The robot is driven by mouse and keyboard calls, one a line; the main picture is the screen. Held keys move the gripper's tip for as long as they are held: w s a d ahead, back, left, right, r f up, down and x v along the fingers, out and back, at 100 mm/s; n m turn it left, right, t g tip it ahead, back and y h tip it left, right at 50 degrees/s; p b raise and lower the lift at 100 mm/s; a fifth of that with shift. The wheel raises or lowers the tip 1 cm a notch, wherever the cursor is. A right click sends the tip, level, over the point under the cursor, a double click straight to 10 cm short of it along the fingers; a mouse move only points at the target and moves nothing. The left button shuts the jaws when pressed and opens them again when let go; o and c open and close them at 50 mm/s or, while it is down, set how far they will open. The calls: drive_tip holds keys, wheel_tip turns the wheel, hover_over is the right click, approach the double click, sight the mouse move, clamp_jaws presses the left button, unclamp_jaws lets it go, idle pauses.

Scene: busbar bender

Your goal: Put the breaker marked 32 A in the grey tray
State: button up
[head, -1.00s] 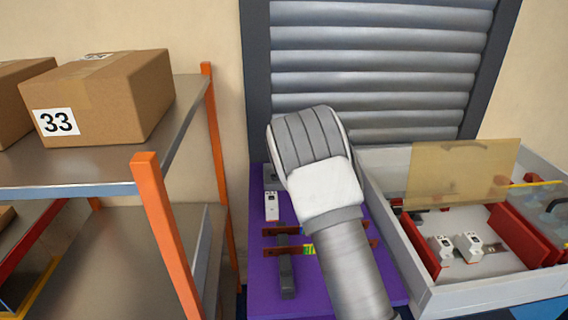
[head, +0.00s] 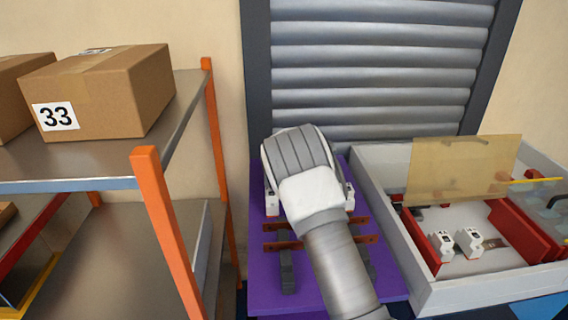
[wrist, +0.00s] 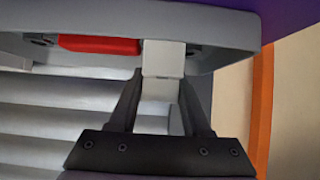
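My gripper is hidden behind my forearm and wrist in the head view. In the wrist view, its two dark fingers (wrist: 161,98) close on the sides of a white block (wrist: 163,58), which looks like a breaker; no marking is readable on it. A grey, round-cornered rim (wrist: 225,38), perhaps the grey tray, is right behind the block; whether they touch I cannot tell. A red part (wrist: 98,45) shows at that rim. In the head view, one white breaker (head: 271,203) is at the left of the purple table, and a white piece (head: 350,198) shows right of my wrist.
A pale grey box (head: 400,262) at the right holds two white breakers (head: 443,245) (head: 468,242) and red dividers (head: 520,230), with a translucent tan panel (head: 462,170) above. Dark-red bars (head: 282,245) lie on the purple table (head: 262,285). A shelf with orange posts (head: 172,235) stands left.

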drive_tip(key=o, duration=0.3)
drive_tip(key=shift+o, duration=0.2)
drive_tip(key=s+a+r+g+y+b, duration=0.1)
drive_tip(key=s+r+y, duration=0.1)
drive_tip(key=s+r, duration=0.7)
drive_tip(key=s+a+r+n+g+y+b, duration=0.15)
drive_tip(key=s+r, duration=0.35)
drive_tip(key=s, duration=0.9)
drive_tip(key=s+r+g+y, duration=0.1)
drive_tip(key=s+r+y, duration=0.2)
drive_tip(key=s+r, duration=0.55)
drive_tip(key=s+d+f+h, duration=0.2)
drive_tip(key=s+d, duration=0.1)
drive_tip(key=s, duration=0.5)
drive_tip(key=s+d+f+m+g+h, duration=0.1)
drive_tip(key=s+d+f+h, duration=0.1)
drive_tip(key=s, duration=0.6)
drive_tip(key=s+d+f+g+h, duration=0.1)
drive_tip(key=s+d+f+h, duration=0.1)
drive_tip(key=s, duration=0.5)
drive_tip(key=shift+s+d, duration=0.4)
drive_tip(key=shift+d, duration=0.45)
drive_tip(key=shift+m+h, duration=0.25)
